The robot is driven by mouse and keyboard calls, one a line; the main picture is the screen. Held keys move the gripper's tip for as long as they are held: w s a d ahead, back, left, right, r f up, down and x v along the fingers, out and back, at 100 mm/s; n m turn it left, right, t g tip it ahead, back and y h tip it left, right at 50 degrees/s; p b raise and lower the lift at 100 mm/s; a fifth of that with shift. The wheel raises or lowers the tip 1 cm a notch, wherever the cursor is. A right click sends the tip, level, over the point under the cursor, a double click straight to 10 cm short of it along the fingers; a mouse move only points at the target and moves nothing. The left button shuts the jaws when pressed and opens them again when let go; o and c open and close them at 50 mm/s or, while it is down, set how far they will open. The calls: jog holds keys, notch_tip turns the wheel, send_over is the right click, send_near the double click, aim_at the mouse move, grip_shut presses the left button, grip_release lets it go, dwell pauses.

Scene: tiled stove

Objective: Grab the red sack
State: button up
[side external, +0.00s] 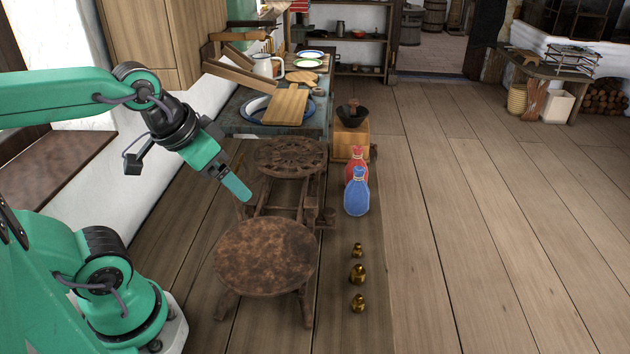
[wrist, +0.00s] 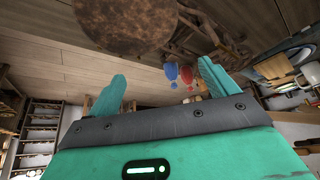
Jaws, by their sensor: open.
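The red sack (side external: 355,160) stands on the wooden floor just behind the blue sack (side external: 357,193), which hides its lower part in the side external view. In the wrist view the red sack (wrist: 187,75) shows small beside the blue sack (wrist: 171,72), seen in the gap between my fingers. My gripper (side external: 242,193) is in the air left of both sacks, above the wooden stools and apart from the sacks. Its two green fingers (wrist: 162,88) are spread wide in the wrist view, with nothing between them.
Two round dark stools, a near one (side external: 266,257) and a far one (side external: 291,157), stand between my arm and the sacks. Several brass weights (side external: 358,273) stand in front of the sacks. A wooden box (side external: 345,142) with a dark bowl stands behind. Floor to the right is clear.

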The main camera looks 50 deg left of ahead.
jog(key=shift+w+r, duration=0.1)
jog(key=w+a+r+n+g, duration=0.1)
jog(key=w+r, duration=0.2)
jog(key=w, duration=0.3)
jog(key=w+r+n, duration=0.1)
jog(key=w+r, duration=0.2)
jog(key=w, duration=0.2)
jog(key=n+g, duration=0.4)
jog(key=n, duration=0.3)
send_over(357, 160)
jog(key=f, duration=1.7)
jog(key=shift+w+a+f, duration=0.1)
jog(key=shift+w+a, duration=0.05)
jog(key=shift+w, duration=0.1)
jog(key=shift+w+a+f+g, duration=0.2)
jog(key=shift+f+g, duration=0.1)
jog(key=shift+f, duration=4.15)
